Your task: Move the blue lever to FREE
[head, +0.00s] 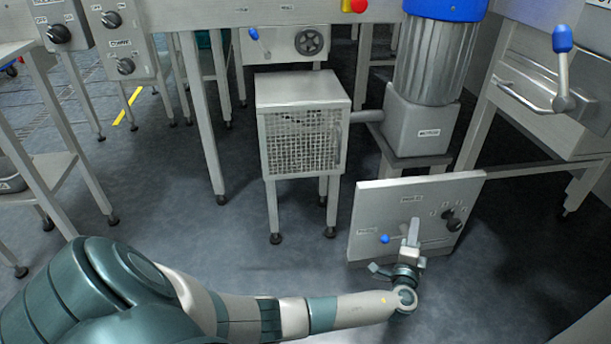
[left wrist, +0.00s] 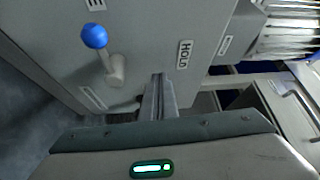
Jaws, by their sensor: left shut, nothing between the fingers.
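A grey panel (head: 375,197) stands tilted at the lower right of the head view. On it is a small lever with a blue ball knob (head: 384,238). In the left wrist view, the blue lever (left wrist: 95,37) has a pale hub and its knob lies to the upper left. A label reading HOLD (left wrist: 184,55) is on the panel to its right; I cannot read a FREE label. My left gripper (head: 413,230) is shut and empty in front of the panel, right of the blue knob. Its closed fingers (left wrist: 158,95) show apart from the lever in the left wrist view.
The panel also has a dark rotary knob (head: 453,220) at its right. A mesh-fronted box (head: 300,140) on legs stands behind. A blue-topped motor (head: 430,100) stands beyond the panel. Other blue-knobbed levers show at the back (head: 253,33) and right (head: 562,40). Floor is clear left of the panel.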

